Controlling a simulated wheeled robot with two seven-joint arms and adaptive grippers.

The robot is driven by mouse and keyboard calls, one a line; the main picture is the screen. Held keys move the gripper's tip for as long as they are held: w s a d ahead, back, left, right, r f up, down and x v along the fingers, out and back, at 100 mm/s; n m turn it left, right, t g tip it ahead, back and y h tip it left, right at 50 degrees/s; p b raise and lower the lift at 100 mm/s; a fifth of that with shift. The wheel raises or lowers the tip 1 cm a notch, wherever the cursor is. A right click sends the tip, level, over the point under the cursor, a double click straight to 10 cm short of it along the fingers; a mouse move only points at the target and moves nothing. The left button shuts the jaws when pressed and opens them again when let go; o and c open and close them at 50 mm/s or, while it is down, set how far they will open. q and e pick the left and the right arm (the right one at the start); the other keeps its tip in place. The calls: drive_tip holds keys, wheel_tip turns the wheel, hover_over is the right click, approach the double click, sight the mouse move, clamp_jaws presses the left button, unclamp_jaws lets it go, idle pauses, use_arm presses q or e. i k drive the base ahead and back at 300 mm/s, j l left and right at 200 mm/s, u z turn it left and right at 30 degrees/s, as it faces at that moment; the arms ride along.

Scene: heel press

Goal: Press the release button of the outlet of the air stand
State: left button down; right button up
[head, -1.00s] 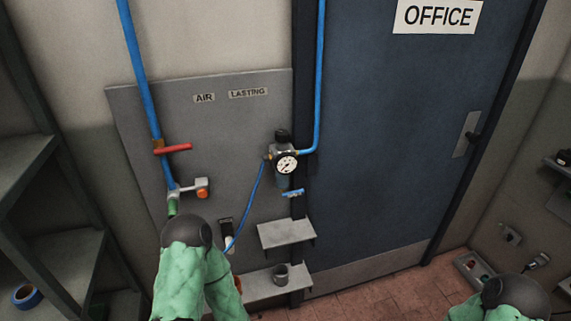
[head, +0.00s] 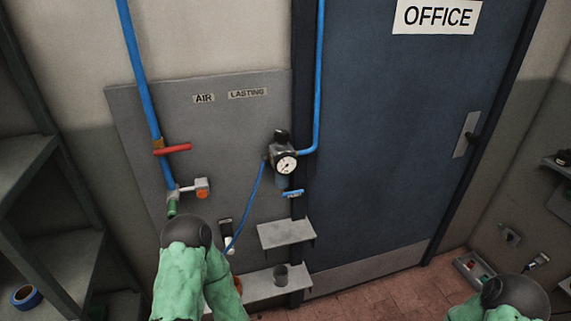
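The air stand's grey panel (head: 130,120) is on the wall, with labels reading AIR and LASTING. A blue pipe (head: 138,70) runs down it past a red lever (head: 173,148) to an outlet (head: 187,189) with an orange-red round part (head: 202,188) at its right. A green piece (head: 172,207) hangs below the outlet. My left arm, in a green sleeve, comes up from below, its dark rounded joint just under the green piece. The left gripper is hidden behind it. My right arm is at the bottom right; its gripper is out of sight.
A gauge and regulator (head: 284,163) with a thin blue hose sit right of the panel's middle. Two small shelves (head: 286,232) are below, the lower one holding a cup (head: 281,275). A dark rack (head: 25,170) stands left. The blue door (head: 400,150) fills the right.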

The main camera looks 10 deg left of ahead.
sight(202, 194)
drive_tip(key=u, duration=1.25)
